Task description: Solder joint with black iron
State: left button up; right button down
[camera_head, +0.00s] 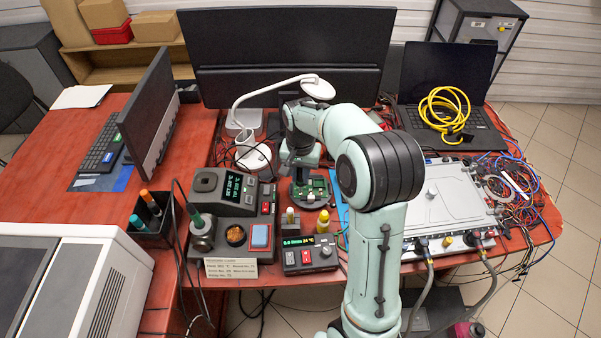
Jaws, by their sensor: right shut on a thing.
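My right arm reaches up from the bottom, and its right gripper (299,168) is over the back left of the green circuit board (315,187), which sits on a small round holder. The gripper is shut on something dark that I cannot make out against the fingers. I cannot tell whether it touches the board. The soldering station (236,181) with a green display stands left of the board. I cannot pick out a black iron for sure. My left gripper is not in view.
A white lamp (318,88) arches behind the gripper. A small control box (304,258) stands in front of the board. A grey case (445,198) and tangled wires (515,190) lie to the right. A black pen box (147,222) stands left. Bare red desk (60,205) shows further left.

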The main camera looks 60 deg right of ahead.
notch_tip(320, 180, up, 6)
jog(key=p, duration=0.5)
jog(key=shift+r, duration=0.1)
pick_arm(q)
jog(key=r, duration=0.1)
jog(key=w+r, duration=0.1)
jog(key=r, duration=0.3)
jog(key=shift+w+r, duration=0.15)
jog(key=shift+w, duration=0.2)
